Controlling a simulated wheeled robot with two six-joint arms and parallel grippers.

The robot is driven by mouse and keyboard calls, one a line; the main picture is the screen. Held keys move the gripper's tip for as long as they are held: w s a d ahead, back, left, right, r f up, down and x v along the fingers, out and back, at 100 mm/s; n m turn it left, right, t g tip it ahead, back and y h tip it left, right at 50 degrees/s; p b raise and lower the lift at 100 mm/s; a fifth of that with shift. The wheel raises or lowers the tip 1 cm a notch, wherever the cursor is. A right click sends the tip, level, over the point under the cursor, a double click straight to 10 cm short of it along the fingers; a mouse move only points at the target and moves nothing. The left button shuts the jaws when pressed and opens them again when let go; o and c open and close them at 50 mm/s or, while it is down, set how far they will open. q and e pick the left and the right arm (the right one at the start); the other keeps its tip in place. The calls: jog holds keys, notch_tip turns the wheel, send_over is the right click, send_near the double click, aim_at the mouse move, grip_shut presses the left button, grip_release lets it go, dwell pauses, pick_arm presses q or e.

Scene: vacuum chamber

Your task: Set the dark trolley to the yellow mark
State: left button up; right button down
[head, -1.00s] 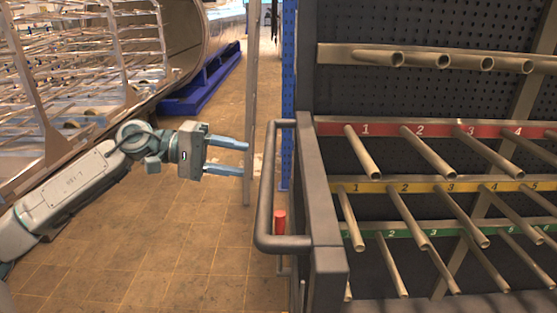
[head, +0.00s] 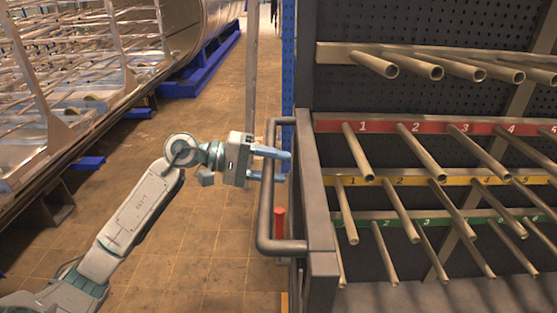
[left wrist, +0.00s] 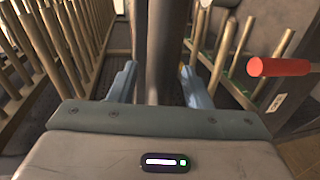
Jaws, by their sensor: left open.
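The dark trolley (head: 314,190) stands at the right of the head view, with a dark loop handle (head: 265,218) on its left side. Its panel carries rows of pegs with red, yellow and green numbered strips. My left gripper (head: 286,167) is at the upright bar of the handle, its blue fingers open and reaching past it. In the left wrist view the handle bar (left wrist: 168,45) stands between the two open fingers (left wrist: 158,75), with gaps visible. A small orange-yellow patch (head: 284,302) shows low beside the trolley; I cannot tell if it is the mark. My right gripper is out of view.
A large cylindrical chamber (head: 205,25) with metal racks and blue supports (head: 210,62) lies at the left. The tiled floor (head: 195,245) between is clear.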

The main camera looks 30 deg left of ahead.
pick_arm(q)
jog(key=shift+w+d+f, duration=0.1)
jog(key=shift+w+d, duration=0.1)
jog(key=shift+d, duration=0.25)
grip_shut()
jog(key=shift+w+d+b, duration=0.3)
jog(key=shift+d+b, duration=0.35)
jog(key=shift+b, duration=1.05)
grip_release()
jog(key=shift+a, duration=0.1)
